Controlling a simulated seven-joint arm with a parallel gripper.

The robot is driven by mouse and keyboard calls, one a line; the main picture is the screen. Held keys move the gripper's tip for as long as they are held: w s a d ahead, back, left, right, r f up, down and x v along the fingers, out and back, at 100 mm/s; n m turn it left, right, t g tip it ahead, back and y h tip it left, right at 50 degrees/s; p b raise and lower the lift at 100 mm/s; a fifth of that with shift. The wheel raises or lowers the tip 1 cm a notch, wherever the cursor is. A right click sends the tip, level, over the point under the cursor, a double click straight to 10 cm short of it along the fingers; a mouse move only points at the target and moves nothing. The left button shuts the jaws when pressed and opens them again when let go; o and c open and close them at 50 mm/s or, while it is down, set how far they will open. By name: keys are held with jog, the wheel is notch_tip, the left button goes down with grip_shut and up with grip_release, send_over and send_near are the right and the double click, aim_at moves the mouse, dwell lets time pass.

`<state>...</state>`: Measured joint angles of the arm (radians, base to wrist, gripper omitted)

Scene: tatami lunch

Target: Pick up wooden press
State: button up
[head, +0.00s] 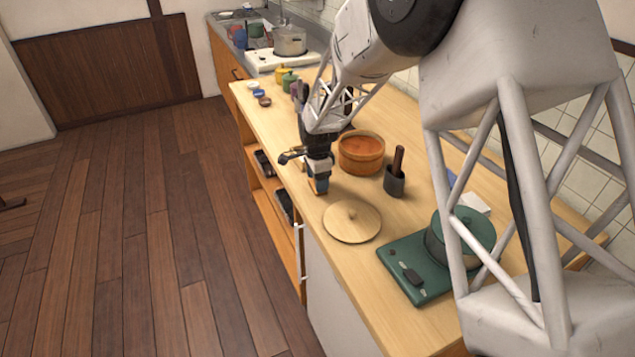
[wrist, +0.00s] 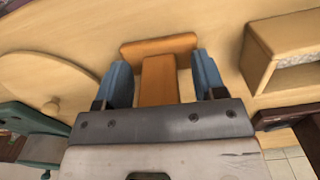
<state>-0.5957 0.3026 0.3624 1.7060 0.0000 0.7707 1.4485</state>
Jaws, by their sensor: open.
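The wooden press (wrist: 160,48) is an orange-brown, T-shaped wooden piece on the pale wooden counter. In the wrist view its stem lies between the two blue fingers of my gripper (wrist: 163,82), and its crossbar shows just beyond the fingertips. My gripper is open, with a finger on each side of the stem. A narrow gap shows at the sides; contact is hard to tell. In the head view my gripper (head: 319,185) is low over the counter's front edge, left of the round lid's far side. The press is mostly hidden there.
A round wooden lid (head: 352,221) lies nearby. A wooden tub (head: 361,153), a dark mortar with pestle (head: 394,181) and a green stove with pot (head: 416,270) stand on the counter (head: 300,222). An open wooden box (wrist: 257,62) stands right of the press.

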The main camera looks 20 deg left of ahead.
jog(key=c, duration=1)
jog(key=shift+r, duration=0.15)
jog(key=shift+r, duration=0.4)
notch_tip(320, 180, up, 3)
jog(key=shift+s+d+f, duration=0.1)
jog(key=shift+f, duration=0.05)
jog(key=s+d, duration=0.3)
jog(key=s, duration=0.1)
jog(key=s+d+r, duration=0.1)
jog(key=s+d, duration=0.1)
jog(key=s, duration=0.2)
jog(key=s+d, duration=0.3)
jog(key=s, duration=0.2)
jog(key=shift+s+d+r, duration=0.1)
jog(key=shift+d+r, duration=0.05)
jog(key=shift+d, duration=0.15)
